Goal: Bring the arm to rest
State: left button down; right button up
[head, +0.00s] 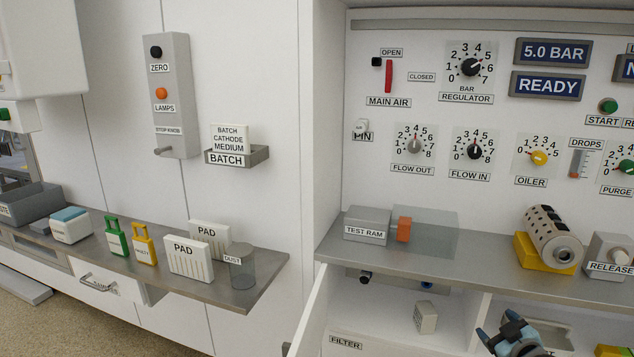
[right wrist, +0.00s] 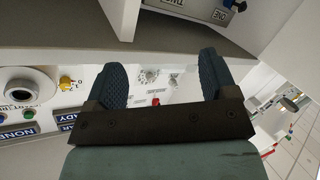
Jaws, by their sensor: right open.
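My right gripper (head: 503,335) shows at the bottom right of the head view, in front of the open space under the grey counter. In the right wrist view its two dark ribbed fingers (right wrist: 162,72) stand wide apart, with nothing between them. The right arm behind the gripper is mostly outside the head view. My left gripper is not in either view.
The grey counter (head: 480,277) runs above the gripper, bearing a test ram (head: 367,226) and a yellow-based cylinder (head: 552,238). A white panel (head: 310,312) stands left of the gripper. A small white block (head: 425,317) is inside the lower space.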

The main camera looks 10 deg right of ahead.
jog(key=s+a+r+n+y, duration=0.1)
jog(key=s+a+y, duration=0.2)
jog(key=s+a, duration=0.5)
jog(key=s+a+r+n+g+y, duration=0.1)
jog(key=s+a+n+y, duration=0.15)
jog(key=a, duration=1.05)
jog(key=s+a+n+y, duration=0.1)
jog(key=s+a+y, duration=0.3)
jog(key=s+a, duration=0.45)
jog(key=s+a+r+g+y, duration=0.1)
jog(key=s+a+r+y, duration=0.3)
jog(key=a, duration=0.4)
jog(key=a+r+m+t+h, duration=0.3)
jog(key=a+r+m, duration=0.2)
jog(key=s+d+r+g+h+p, duration=0.3)
jog(key=d+r+g+h+p, duration=0.2)
jog(key=p, duration=3)
notch_tip(320, 180, up, 3)
jog(key=shift+d+r+m+p, duration=0.1)
jog(key=shift+d+m+p, duration=0.25)
jog(key=shift+d, duration=0.45)
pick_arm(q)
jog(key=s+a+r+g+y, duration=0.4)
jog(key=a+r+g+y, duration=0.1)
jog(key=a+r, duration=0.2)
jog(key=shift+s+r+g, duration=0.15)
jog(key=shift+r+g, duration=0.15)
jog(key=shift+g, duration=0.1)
pick_arm(e)
jog(key=shift+c, duration=0.4)
